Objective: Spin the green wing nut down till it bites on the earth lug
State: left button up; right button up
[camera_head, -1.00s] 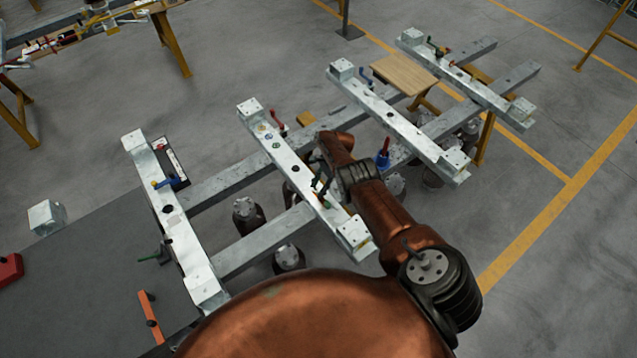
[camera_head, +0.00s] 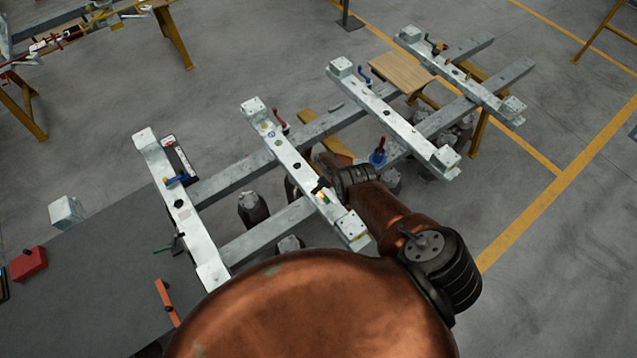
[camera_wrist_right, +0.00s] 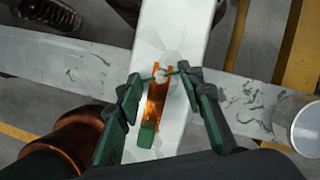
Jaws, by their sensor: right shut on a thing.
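The green wing nut (camera_wrist_right: 162,74) sits over the pale metal crossbar, its thin wings spread sideways. The earth lug (camera_wrist_right: 157,98) is an orange, coppery strip lying along the bar below it, with a green block at its near end. My right gripper (camera_wrist_right: 160,78) has one dark, green-padded finger on each side, closed on the wing ends. In the head view my right gripper (camera_head: 321,186) is small and dark over the middle crossbar (camera_head: 287,152), and the nut is hard to make out there. Whether the nut touches the lug is unclear. My left gripper is not in view.
Several parallel crossbars lie over two long rails. A red handle (camera_head: 281,117) and a blue pot with a red handle (camera_head: 378,154) stand nearby. A wooden board (camera_head: 402,72) lies at the back. A metal cylinder (camera_wrist_right: 299,124) is right of the fingers.

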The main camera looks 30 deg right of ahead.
jog(key=shift+w+a+r+m+t+h+p, duration=0.1)
jog(key=shift+m+t+h+p, duration=0.35)
jog(key=shift+m, duration=0.85)
jog(key=o, duration=1.2)
jog(key=shift+c, duration=0.2)
